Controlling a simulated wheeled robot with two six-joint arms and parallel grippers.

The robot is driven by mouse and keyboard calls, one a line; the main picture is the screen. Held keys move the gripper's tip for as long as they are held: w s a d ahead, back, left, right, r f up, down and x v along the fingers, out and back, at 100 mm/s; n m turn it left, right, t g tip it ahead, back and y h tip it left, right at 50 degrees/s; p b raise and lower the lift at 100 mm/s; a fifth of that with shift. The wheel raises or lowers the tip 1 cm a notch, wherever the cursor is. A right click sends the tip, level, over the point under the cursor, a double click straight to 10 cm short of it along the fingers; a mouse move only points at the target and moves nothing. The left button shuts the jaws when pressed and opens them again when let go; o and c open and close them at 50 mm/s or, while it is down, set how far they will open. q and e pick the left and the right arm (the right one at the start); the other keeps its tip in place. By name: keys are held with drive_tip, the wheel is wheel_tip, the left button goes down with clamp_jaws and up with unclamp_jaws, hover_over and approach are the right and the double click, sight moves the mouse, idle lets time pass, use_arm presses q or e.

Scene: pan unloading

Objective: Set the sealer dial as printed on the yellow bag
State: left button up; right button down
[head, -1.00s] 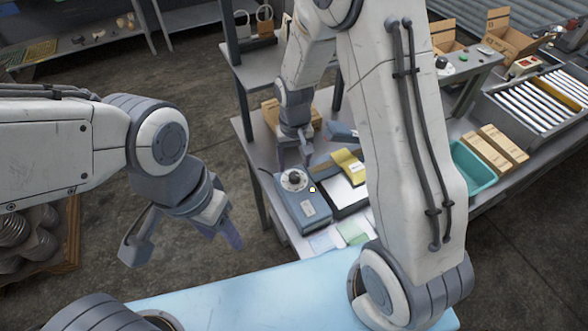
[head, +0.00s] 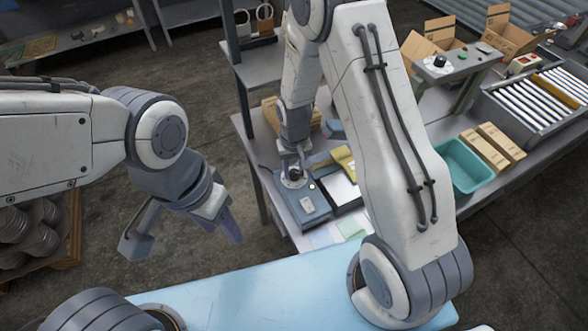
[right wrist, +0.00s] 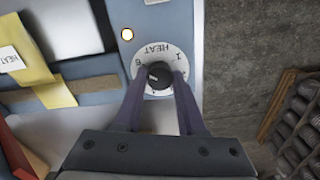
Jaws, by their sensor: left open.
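The sealer (head: 305,206) is a blue-grey box on the far table. Its round white dial (right wrist: 152,52), marked HEAT with numbers, has a black knob (right wrist: 159,74). My right gripper (head: 292,172) is at the dial; in the right wrist view its two fingers (right wrist: 161,73) stand on either side of the knob, very close to it. I cannot tell whether they press on it. My left gripper (head: 183,240) is open and empty, away from the table.
A teal bin (head: 468,166) and brown boxes (head: 492,147) stand to the right on the table. A light-blue surface (head: 260,290) is in front. Shelf posts rise behind the sealer.

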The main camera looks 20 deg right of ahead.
sight(294, 172)
drive_tip(key=shift+n, duration=0.5)
drive_tip(key=n+b, duration=0.1)
drive_tip(key=n, duration=0.2)
drive_tip(key=shift+n, duration=0.4)
drive_tip(key=n+b, duration=0.1)
drive_tip(key=n, duration=0.3)
drive_tip(key=shift+n, duration=0.4)
drive_tip(key=c, duration=0.5)
unclamp_jaws()
wheel_tip(294, 172, up, 11)
drive_tip(key=b, duration=0.2)
drive_tip(key=shift+f, duration=0.2)
